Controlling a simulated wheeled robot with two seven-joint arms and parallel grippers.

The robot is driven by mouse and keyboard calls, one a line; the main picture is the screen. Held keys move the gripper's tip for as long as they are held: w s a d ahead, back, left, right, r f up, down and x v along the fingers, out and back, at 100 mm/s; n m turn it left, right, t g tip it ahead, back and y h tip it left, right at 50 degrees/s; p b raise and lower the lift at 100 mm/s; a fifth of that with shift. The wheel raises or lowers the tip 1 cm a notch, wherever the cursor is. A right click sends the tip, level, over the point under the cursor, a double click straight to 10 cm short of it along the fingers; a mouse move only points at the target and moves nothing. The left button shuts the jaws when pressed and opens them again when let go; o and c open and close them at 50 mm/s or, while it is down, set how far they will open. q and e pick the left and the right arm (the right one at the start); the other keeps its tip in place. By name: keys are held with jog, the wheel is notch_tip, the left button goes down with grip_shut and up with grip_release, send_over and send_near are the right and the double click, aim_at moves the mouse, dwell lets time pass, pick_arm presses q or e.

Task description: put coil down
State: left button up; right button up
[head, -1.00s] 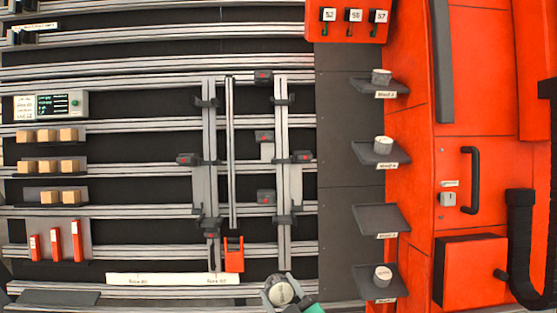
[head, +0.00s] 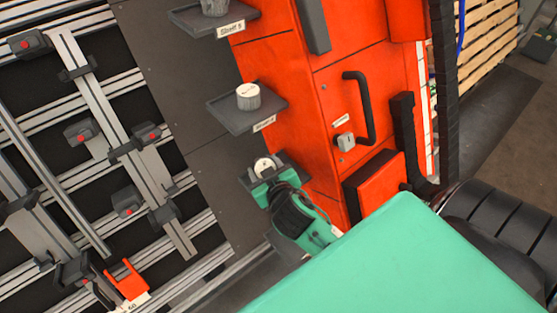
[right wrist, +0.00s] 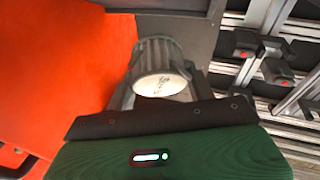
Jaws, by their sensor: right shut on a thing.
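My right gripper (head: 265,174) is shut on a grey ribbed coil (head: 263,165) with a pale labelled top. The coil is at a dark shelf (head: 296,168) on the orange cabinet, the one below the shelf with a white-topped coil. In the right wrist view the held coil (right wrist: 158,72) stands out beyond the dark finger edge, in front of a dark grey surface. I cannot tell whether its base touches the shelf. My left gripper is not in view.
Another coil (head: 248,96) sits on the shelf above (head: 226,115), and a grey coil (head: 215,6) on the top shelf. The orange cabinet (head: 330,100) with its black handle (head: 362,105) stands close on the right. Rails with clamps fill the left.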

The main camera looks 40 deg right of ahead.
jog(key=w+d+r+m+g+p, duration=0.2)
jog(key=d+g, duration=0.1)
jog(key=shift+h, duration=0.4)
jog(key=g+y+p, duration=0.1)
jog(key=p, duration=0.1)
jog(key=d+f+m+g+p, duration=0.1)
jog(key=g+p, duration=0.1)
jog(key=p, duration=0.1)
jog(key=f+m+g+y+p, duration=0.1)
jog(key=g+p, duration=0.1)
jog(key=shift+s+d+y+p, duration=0.3)
jog(key=shift+s, duration=0.05)
notch_tip(320, 180, down, 4)
jog(key=shift+p, duration=0.7)
jog(key=shift+f, duration=0.3)
jog(key=shift+w, duration=0.1)
jog(key=o, duration=1.2)
